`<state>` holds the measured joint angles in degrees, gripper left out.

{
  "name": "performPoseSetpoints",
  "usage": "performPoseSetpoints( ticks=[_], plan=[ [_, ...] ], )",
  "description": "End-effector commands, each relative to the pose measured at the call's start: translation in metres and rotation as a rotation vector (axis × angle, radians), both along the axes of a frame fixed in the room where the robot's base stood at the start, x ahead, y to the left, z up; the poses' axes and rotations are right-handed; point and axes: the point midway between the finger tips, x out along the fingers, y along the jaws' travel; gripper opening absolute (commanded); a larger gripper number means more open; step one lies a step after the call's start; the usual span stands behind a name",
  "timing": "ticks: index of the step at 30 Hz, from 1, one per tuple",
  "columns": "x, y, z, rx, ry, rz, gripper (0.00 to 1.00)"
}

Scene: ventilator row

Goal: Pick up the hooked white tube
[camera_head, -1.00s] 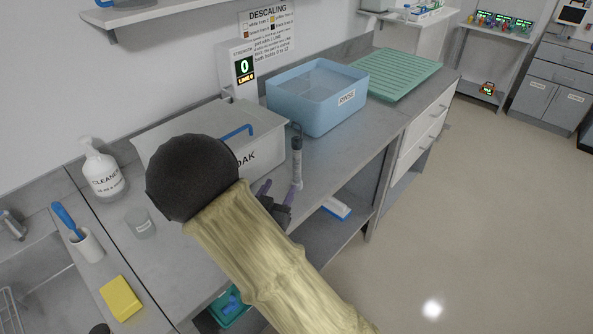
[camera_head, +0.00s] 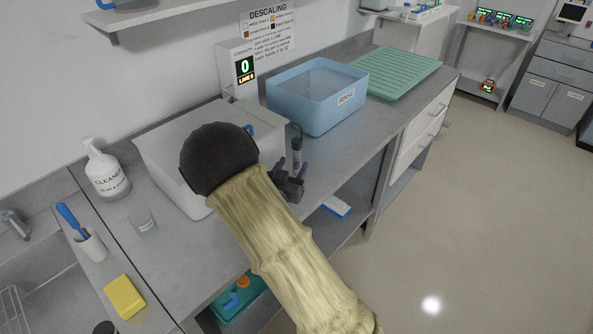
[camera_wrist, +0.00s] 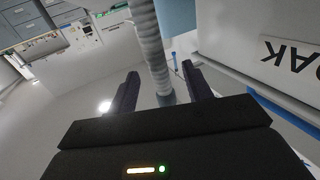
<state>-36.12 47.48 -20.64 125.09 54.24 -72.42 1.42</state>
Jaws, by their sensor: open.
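The tube (camera_head: 297,148) stands on the counter beside the white bin in the head view. It looks grey-white there, with a dark upper part and a thin hooked top. In the wrist view a ribbed pale tube (camera_wrist: 150,45) runs down from the top edge to a darker lower end. My gripper (camera_head: 291,168) is open, with its fingers up close to the tube. In the wrist view the fingers of my gripper (camera_wrist: 160,70) lie either side of the tube's lower part, with gaps on both sides. Whether the tube is fully between them in depth is hard to tell.
The white lidded bin (camera_head: 168,150) is close on the left, partly behind my arm. The blue rinse tub (camera_head: 318,108) stands behind the tube, with a green ribbed tray (camera_head: 402,72) beyond. The counter's front edge is close to my gripper. The floor at right is clear.

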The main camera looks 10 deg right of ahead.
Motion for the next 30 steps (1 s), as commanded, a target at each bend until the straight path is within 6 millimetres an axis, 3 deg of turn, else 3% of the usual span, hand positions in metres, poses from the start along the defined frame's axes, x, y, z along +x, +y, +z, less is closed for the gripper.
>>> performPoseSetpoints(
  ticks=[8,24,25,30],
  plan=[
    [0.031,-0.021,0.005,0.0,0.0,-0.001,0.5],
    [0.032,-0.022,0.004,0.0,0.0,-0.001,0.5],
    [0.032,-0.022,0.004,0.0,0.0,-0.001,0.48],
    [0.032,-0.022,0.004,0.0,0.0,0.0,0.14]
  ],
)
